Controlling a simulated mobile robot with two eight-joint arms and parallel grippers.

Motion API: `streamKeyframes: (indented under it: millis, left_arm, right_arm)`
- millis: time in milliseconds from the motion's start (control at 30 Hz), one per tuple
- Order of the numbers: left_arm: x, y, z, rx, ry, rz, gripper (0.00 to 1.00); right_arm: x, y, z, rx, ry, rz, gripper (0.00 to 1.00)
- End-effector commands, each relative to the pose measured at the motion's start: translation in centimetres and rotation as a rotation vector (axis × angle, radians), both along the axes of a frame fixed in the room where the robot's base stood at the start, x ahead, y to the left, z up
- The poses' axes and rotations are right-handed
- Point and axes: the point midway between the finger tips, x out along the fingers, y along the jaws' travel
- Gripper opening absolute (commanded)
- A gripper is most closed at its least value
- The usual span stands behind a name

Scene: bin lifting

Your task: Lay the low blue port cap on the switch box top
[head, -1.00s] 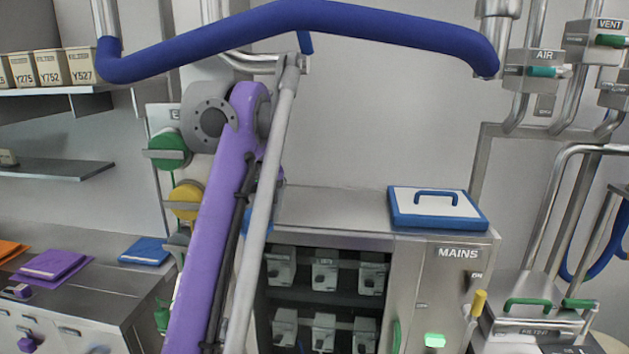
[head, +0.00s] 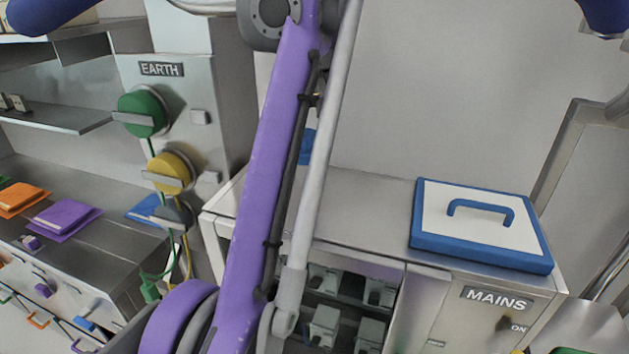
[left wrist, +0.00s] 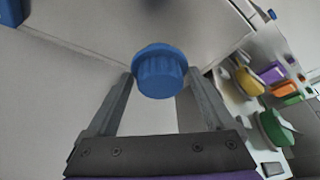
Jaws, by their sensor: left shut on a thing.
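A blue port cap (left wrist: 160,72) with a ribbed side and a wider flange sits between the fingertips of my left gripper (left wrist: 160,85) in the left wrist view. The gripper is shut on it. In the head view my purple arm hides that gripper; a small blue patch shows behind the arm, but I cannot tell if it is the cap. The switch box (head: 490,297), marked MAINS, has a flat metal top (head: 375,205). A white panel with a blue rim and blue handle (head: 480,222) lies on its right end. My right gripper is out of view.
An EARTH panel (head: 186,95) with green and yellow knobs stands left of the switch box. Orange, purple and blue flat packets lie on the left counter (head: 105,245). The box top is bare left of the white panel, partly hidden by my arm.

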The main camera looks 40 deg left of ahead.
Motion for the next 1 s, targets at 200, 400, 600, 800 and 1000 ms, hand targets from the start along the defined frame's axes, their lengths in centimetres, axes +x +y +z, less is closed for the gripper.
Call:
streamKeyframes:
  millis: [200,400,600,800,1000]
  left_arm:
    - [-0.1,0.0,-5.1,0.000,0.008,0.000,0.12]
    - [-0.1,0.0,-6.7,0.000,0.004,-0.001,0.12]
    - [0.0,0.0,-9.2,0.000,0.002,-0.001,0.12]
    - [0.0,0.0,-9.0,0.000,0.000,0.000,0.12]
    - [0.0,0.0,-9.3,-0.001,0.001,0.000,0.95]
  right_arm:
    - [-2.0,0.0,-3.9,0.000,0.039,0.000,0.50]
    - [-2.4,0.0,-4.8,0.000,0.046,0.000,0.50]
    - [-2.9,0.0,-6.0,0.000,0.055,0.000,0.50]
    - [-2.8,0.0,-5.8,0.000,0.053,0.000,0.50]
    - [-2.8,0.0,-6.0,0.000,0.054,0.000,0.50]
